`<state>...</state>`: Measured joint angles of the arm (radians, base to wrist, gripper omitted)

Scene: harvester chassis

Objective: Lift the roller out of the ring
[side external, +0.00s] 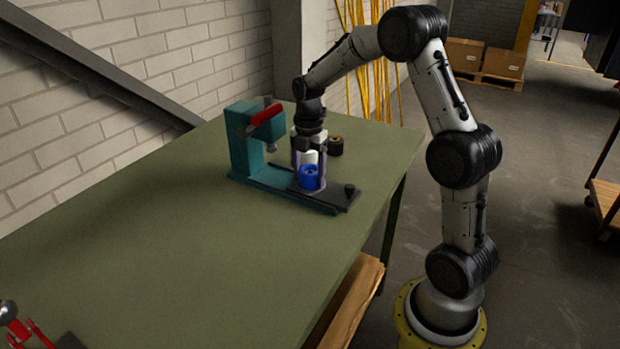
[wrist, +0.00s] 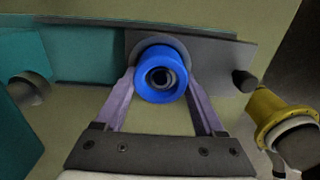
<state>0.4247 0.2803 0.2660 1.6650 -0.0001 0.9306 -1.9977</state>
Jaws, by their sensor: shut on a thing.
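The blue roller (side external: 311,178) is at the black sliding plate of a teal press. In the wrist view the roller (wrist: 142,80) shows its round face with a dark centre hole. A grey ring (wrist: 143,39) shows as an arc just behind the roller's upper edge; the rest of it is hidden. I cannot tell whether the roller is still seated in the ring or raised a little. My gripper (side external: 309,166) points down over the plate. In the wrist view its two purple fingers (wrist: 160,84) are shut on the roller from both sides.
The teal press (side external: 245,150) with a red handle (side external: 266,114) stands left of my gripper. A small black knob (side external: 350,188) rises from the plate's right end. The green table's (side external: 150,260) front and left are mostly clear.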

